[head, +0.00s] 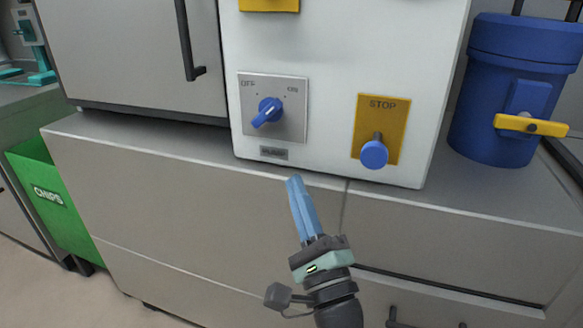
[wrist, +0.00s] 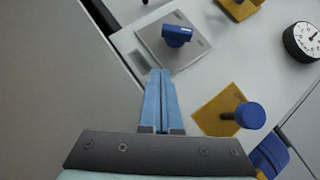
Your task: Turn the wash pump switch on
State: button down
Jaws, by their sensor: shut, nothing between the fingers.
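A blue rotary knob (head: 267,111) sits on a grey square plate (head: 289,128) marked OFF at upper left and ON at upper right, on a white panel. The knob's handle slants from lower left to upper right; which end is the pointer I cannot tell. The knob also shows in the wrist view (wrist: 177,35). My gripper (head: 294,180) has its blue fingers together, empty, below the plate and apart from the knob. In the wrist view the fingertips (wrist: 157,72) point toward the plate's lower edge.
A blue canister (head: 490,110) stands on the counter at right. A grey cabinet door handle (head: 186,45) is at left. A round gauge (wrist: 303,41) shows in the wrist view.

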jog(key=shift+v, duration=2.1)
jog(key=shift+f, duration=0.1)
jog(key=s+a+r+n+y+p, duration=0.1)
jog(key=a+r+n, duration=0.2)
jog(key=r+n, duration=0.55)
jog(key=s+a+r+n+p, duration=0.1)
jog(key=a+r+n, duration=0.2)
jog(key=r+n, duration=0.55)
jog(key=s+d+r+n+t+h, duration=0.1)
jog(key=s+d+r+t+h, duration=0.2)
jog(key=r, duration=0.4)
jog(key=s+r+n+t+h+p, duration=0.1)
jog(key=s+r+h, duration=0.2)
jog(key=s+r, duration=0.25)
jog(key=s+d+r+n+t+h, duration=0.1)
jog(key=s+d+r+t+h, duration=0.15)
jog(key=r, duration=0.45)
notch_tip(320, 180, up, 37)
jog(key=a+g+p, duration=0.1)
jog(key=p, duration=3.7)
jog(key=shift+w+r, duration=0.15)
jog(key=shift+w, duration=0.1)
jog(key=shift+h, duration=0.25)
